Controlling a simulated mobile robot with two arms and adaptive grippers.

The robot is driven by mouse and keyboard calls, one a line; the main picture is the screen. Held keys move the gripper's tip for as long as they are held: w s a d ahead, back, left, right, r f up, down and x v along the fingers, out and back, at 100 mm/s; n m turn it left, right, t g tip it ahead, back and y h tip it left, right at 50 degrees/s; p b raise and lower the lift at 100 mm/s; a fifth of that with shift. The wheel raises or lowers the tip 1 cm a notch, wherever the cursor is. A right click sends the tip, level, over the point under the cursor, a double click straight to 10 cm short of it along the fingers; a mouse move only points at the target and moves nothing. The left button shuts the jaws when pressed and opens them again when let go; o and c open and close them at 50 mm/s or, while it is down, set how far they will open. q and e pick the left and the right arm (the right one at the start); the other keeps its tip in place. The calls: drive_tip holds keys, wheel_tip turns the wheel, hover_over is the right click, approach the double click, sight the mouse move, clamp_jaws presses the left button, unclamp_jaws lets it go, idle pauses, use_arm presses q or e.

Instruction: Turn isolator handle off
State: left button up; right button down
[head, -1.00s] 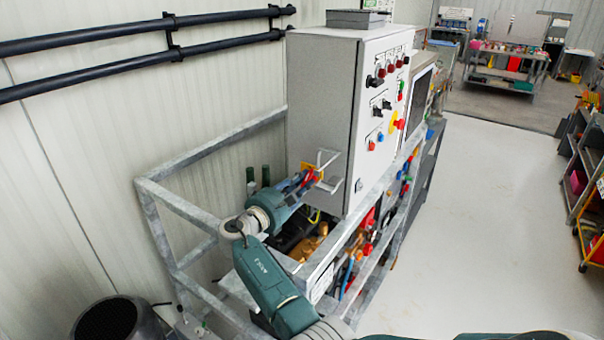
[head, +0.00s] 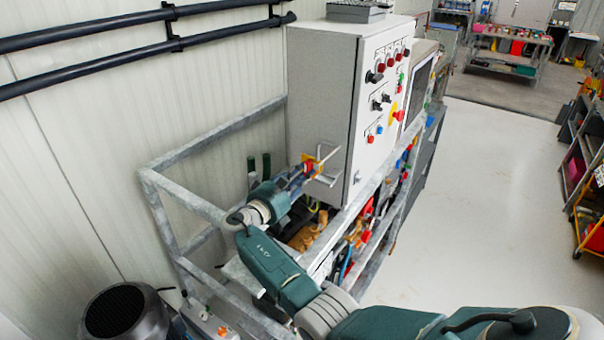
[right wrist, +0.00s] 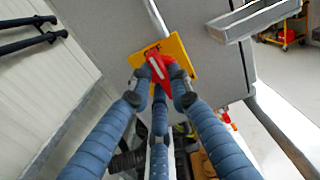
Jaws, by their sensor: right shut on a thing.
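The isolator handle (right wrist: 157,72) is red and sits on a yellow plate (right wrist: 180,56) on the side of the grey control cabinet (head: 322,100). In the right wrist view the handle slants, its upper end up and left on the plate. My right gripper (right wrist: 159,80) is shut on the handle, with its blue fingers around it; the fingers hide part of it. In the head view the right gripper (head: 302,172) is at the lower side of the cabinet, and the yellow plate (head: 310,162) shows just beside it. My left gripper is not in view.
A metal bracket (right wrist: 256,18) juts out close to the handle. A galvanised frame (head: 213,132) surrounds the area below the cabinet. Valves and pipes (head: 305,235) lie under the arm. Black pipes (head: 130,35) run along the wall.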

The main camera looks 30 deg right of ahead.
drive_tip(key=shift+d+r, duration=0.1)
drive_tip(key=shift+r, duration=0.1)
drive_tip(key=c, duration=1.8)
unclamp_jaws()
drive_tip(key=shift+o, duration=1.1)
drive_tip(key=shift+d+f, duration=0.1)
drive_tip(key=shift+f, duration=0.1)
drive_tip(key=v, duration=1.2)
